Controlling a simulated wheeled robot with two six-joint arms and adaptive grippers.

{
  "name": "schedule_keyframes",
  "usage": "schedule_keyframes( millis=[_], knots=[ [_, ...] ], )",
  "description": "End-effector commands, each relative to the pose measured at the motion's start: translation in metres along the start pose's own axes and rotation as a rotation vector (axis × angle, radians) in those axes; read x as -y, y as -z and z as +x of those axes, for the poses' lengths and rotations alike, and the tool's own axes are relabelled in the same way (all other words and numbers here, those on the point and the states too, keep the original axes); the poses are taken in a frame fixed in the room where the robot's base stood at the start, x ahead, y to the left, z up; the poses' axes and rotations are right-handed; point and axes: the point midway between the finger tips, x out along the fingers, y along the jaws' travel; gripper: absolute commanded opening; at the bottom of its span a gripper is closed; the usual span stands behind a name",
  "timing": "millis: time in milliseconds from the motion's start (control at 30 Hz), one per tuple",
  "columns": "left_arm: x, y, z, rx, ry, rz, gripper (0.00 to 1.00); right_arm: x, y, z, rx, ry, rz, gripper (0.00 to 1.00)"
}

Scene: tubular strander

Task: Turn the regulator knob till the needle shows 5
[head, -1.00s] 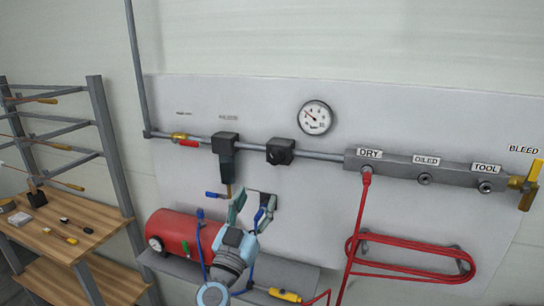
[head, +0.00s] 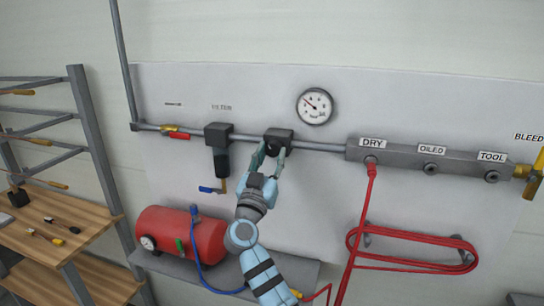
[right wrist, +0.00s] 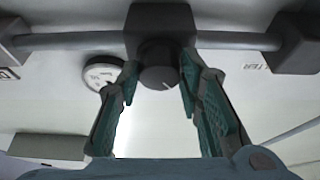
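The regulator (head: 280,134) is a dark block on the grey pipe. Its round black knob (head: 271,148) faces out and is partly hidden by my right gripper (head: 268,158) in the head view. In the right wrist view the knob (right wrist: 160,68) shows a pale mark and lies between the two teal fingertips (right wrist: 160,80). The fingers are open, one on each side, with narrow gaps to the knob. The round white gauge (head: 315,106) is above and right of the regulator; its needle points to the upper left. The number under it is too small to read. My left gripper is not in view.
A filter (head: 218,150) hangs left of the regulator. A manifold (head: 400,159) with a red hose (head: 365,220) is to the right. A red tank (head: 190,238) stands on a shelf below. A wooden workbench (head: 60,220) is at the left.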

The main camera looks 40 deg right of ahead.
Motion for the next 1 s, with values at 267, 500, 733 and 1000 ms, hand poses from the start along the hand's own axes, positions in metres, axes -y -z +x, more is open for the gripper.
schedule_keyframes(
  millis=[267,500,733,1000],
  knots=[
    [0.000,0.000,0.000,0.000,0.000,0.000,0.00,-0.001,0.000,0.000,0.000,0.000,0.003,0.05],
    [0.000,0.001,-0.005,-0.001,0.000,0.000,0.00,-0.001,0.000,0.001,0.001,-0.020,0.049,0.05],
    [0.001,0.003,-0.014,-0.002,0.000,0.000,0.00,0.000,0.001,0.001,0.001,-0.074,0.174,0.05],
    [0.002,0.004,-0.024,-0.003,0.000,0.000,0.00,0.003,0.002,0.001,0.001,-0.167,0.399,0.05]
  ],
)
